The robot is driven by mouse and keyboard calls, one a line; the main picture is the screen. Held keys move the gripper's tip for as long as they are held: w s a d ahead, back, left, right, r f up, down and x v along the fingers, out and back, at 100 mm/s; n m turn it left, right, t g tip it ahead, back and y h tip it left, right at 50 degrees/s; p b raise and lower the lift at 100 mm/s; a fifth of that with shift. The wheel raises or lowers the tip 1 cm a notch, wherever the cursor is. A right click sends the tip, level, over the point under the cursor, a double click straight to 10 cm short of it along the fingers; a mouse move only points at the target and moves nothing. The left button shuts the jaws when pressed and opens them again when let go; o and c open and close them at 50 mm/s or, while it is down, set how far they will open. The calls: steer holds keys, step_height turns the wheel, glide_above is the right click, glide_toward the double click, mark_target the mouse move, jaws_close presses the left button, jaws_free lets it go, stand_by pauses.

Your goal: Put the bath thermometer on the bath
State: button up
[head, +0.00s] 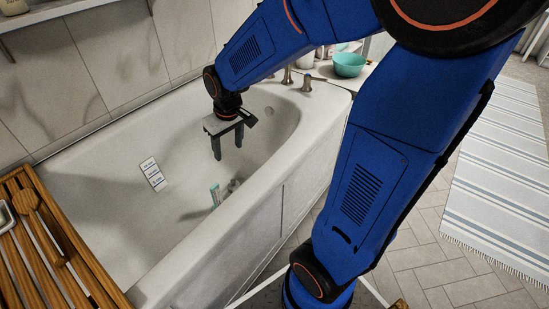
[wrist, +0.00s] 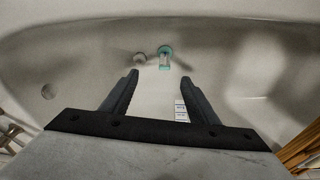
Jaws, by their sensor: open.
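The white bath (head: 115,205) fills the middle of the head view. A small teal and white item (head: 215,195), which looks like the bath thermometer, is inside the bath near its front wall. It also shows in the wrist view (wrist: 165,57), just beyond my fingertips. My gripper (head: 228,151) is open and empty, pointing down over the bath. In the wrist view its two fingers (wrist: 160,77) are spread with nothing between their tips. I cannot tell the exact height of the fingers above the item.
A small grey round thing (head: 234,185) is beside the teal item. A white strip with dark lines (head: 152,174) is inside the bath. A wooden rack (head: 65,240) crosses the left end. Taps (head: 308,82) and a teal bowl (head: 348,64) are at the far end.

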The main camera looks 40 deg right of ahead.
steer(key=s+d+r+m+t, duration=0.1)
steer(key=s+r, duration=0.4)
steer(key=s, duration=0.5)
steer(key=s+d+r+t, duration=0.1)
steer(key=s+r, duration=0.4)
steer(key=s, duration=0.6)
steer(key=shift+d+m, duration=0.4)
steer(key=shift+d, duration=0.1)
